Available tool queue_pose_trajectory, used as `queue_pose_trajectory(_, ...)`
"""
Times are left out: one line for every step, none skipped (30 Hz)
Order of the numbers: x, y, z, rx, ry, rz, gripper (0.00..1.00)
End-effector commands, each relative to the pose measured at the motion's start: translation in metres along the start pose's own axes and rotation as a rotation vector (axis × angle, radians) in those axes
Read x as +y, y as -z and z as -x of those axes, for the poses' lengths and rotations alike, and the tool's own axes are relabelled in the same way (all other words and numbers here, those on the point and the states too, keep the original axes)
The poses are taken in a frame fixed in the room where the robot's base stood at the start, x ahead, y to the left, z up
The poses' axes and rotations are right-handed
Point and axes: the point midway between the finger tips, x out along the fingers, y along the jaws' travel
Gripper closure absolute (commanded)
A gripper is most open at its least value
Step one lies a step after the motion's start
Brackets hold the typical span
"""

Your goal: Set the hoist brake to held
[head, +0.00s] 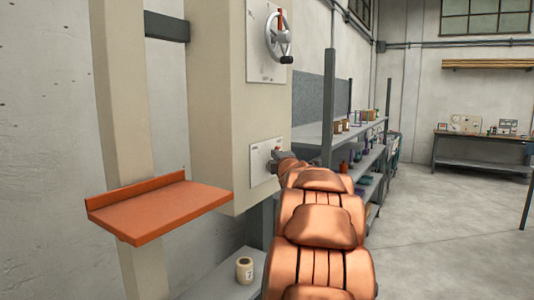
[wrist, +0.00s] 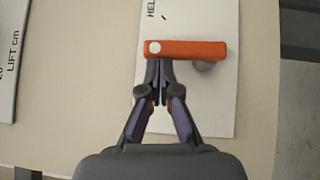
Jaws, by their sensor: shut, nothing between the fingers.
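The brake lever is an orange bar (wrist: 190,49) with a white round end. In the wrist view it lies crosswise over a white plate (wrist: 190,105), with a grey pivot partly hidden beneath its right part. Lettering starting "HEL" runs sideways near the plate's top edge, cut off by the frame. My gripper (wrist: 158,63) is shut and empty. Its tips are just below the lever's left end, touching or very near it; I cannot tell which. In the head view my gripper (head: 281,158) is at the lower plate (head: 261,163) and hides the lever.
A handwheel (head: 279,40) sits on an upper plate of the same beige cabinet (head: 215,100). An orange shelf (head: 165,208) juts out at left. A pale canister (head: 245,270) stands below. Storage shelves (head: 340,130) stand just behind on the right; the floor farther right is clear.

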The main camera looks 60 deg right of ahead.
Motion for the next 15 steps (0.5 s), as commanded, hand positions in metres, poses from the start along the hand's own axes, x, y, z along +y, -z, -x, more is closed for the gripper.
queue_pose_trajectory(0.002,-0.003,-0.001,-0.002,0.002,0.0,1.0)
queue_pose_trajectory(0.003,-0.005,-0.002,-0.003,0.001,0.0,1.0)
queue_pose_trajectory(0.003,-0.006,-0.003,-0.004,0.001,0.0,1.0)
queue_pose_trajectory(0.004,-0.008,-0.004,-0.005,0.001,0.0,1.0)
queue_pose_trajectory(0.004,-0.009,-0.004,-0.005,0.001,0.0,1.0)
queue_pose_trajectory(0.004,-0.011,-0.006,-0.005,0.0,0.0,1.0)
queue_pose_trajectory(0.005,-0.012,-0.007,-0.005,0.0,0.001,1.0)
queue_pose_trajectory(0.005,-0.013,-0.008,-0.005,0.001,0.001,1.0)
queue_pose_trajectory(0.005,-0.014,-0.009,-0.005,0.001,0.002,1.0)
queue_pose_trajectory(0.006,-0.015,-0.011,-0.005,0.0,0.001,1.0)
queue_pose_trajectory(0.006,-0.017,-0.012,-0.005,0.0,0.001,1.0)
queue_pose_trajectory(0.007,-0.018,-0.014,-0.005,0.0,0.002,1.0)
queue_pose_trajectory(0.007,-0.019,-0.015,-0.004,0.0,0.003,1.0)
queue_pose_trajectory(0.008,-0.021,-0.016,-0.005,0.0,0.002,1.0)
queue_pose_trajectory(0.009,-0.023,-0.018,-0.005,-0.001,0.002,1.0)
